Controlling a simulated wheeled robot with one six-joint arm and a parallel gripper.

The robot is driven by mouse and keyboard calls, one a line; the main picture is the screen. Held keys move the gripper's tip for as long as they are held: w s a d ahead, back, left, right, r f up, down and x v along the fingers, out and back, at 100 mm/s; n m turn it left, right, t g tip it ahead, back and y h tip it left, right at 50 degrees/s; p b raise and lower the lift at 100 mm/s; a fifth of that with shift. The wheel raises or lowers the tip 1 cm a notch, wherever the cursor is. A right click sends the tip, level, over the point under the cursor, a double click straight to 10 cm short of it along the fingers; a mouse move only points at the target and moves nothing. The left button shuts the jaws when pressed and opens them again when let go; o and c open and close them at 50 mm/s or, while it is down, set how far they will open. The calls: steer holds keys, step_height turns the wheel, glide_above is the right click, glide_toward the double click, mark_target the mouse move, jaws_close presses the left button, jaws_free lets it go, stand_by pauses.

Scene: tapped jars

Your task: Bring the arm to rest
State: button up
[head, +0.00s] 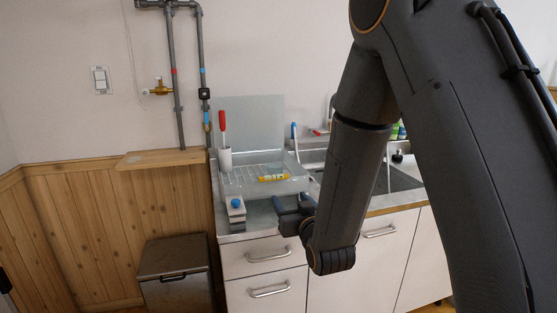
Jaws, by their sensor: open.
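My gripper (281,205) is in the head view, at the end of my dark grey arm, in front of the sink counter. Its fingers point left, toward the counter's left part, and it looks open. No object shows between its fingers. My arm comes down from the upper right, covering part of the counter and sink. Whether the gripper touches the counter cannot be told.
The counter (262,231) holds a dish rack (240,178), a white cup (225,160) with a red-handled tool and a small blue-topped item (236,206). A sink (400,179) is at right. A metal bin (174,275) and a wooden shelf (160,158) are at left.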

steer(key=s+d+f+m+g+h, duration=0.2)
steer(key=s+d+f+g+h, duration=0.2)
steer(key=s+d+f+g, duration=0.6)
steer(key=s+d+r+g, duration=0.1)
steer(key=s+d+g, duration=0.2)
steer(key=s, duration=0.7)
steer(key=s+d+r+m+g, duration=0.1)
steer(key=s+d+g, duration=0.2)
steer(key=s, duration=0.6)
steer(key=shift+s+r, duration=0.35)
steer(key=shift+s, duration=0.05)
